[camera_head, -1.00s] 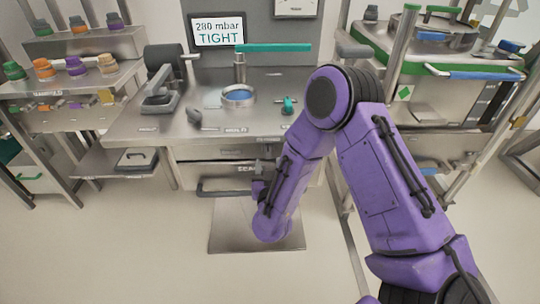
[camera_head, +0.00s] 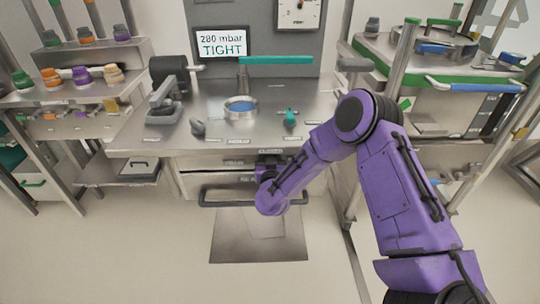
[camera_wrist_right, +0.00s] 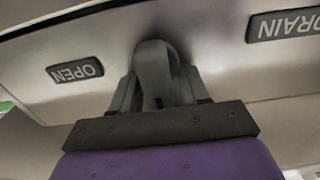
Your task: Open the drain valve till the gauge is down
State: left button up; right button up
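The drain valve handle (camera_wrist_right: 154,75) is a grey lever in the right wrist view, between an OPEN label (camera_wrist_right: 75,70) and a DRAIN label (camera_wrist_right: 285,24). My right gripper (camera_wrist_right: 155,92) has one finger on each side of it, close against it, and looks shut on it. In the head view my purple right arm reaches to the bench front, and the wrist hides most of the gripper and the valve. The gauge (camera_head: 298,14) is a white dial at the top; its reading is too small to tell. A display (camera_head: 220,43) reads 280 mbar TIGHT. My left gripper is out of view.
The steel bench (camera_head: 205,90) carries a round port with a blue inside (camera_head: 240,107), a teal bar (camera_head: 276,60) and a grey clamp (camera_head: 163,105). A drawer-like handle (camera_head: 225,200) lies below. Racks stand left and right.

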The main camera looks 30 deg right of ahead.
dwell(0.3)
jog(key=m, duration=0.4)
jog(key=shift+s+d+f+b, duration=0.15)
jog(key=shift+s+d+b, duration=0.05)
jog(key=shift+d+b, duration=0.15)
jog(key=m, duration=0.1)
jog(key=m+b, duration=0.1)
jog(key=m, duration=0.2)
jog(key=shift+s+d+f+m, duration=0.15)
jog(key=shift+d+f+m, duration=0.05)
jog(key=shift+f+m, duration=0.1)
jog(key=m+b, duration=0.1)
jog(key=m, duration=0.1)
jog(key=m+b, duration=0.1)
jog(key=m, duration=0.1)
jog(key=shift+s+d+f+m, duration=0.15)
jog(key=shift+d+f+m, duration=0.05)
jog(key=shift+f+m, duration=0.15)
jog(key=shift+f+m+b, duration=0.15)
jog(key=shift+m+b, duration=0.4)
jog(key=shift+m, duration=0.6)
jog(key=shift+f+m+b, duration=0.15)
jog(key=shift+m+b, duration=0.35)
jog(key=shift+m, duration=0.6)
jog(key=o, duration=0.7)
jog(key=shift+r, duration=0.1)
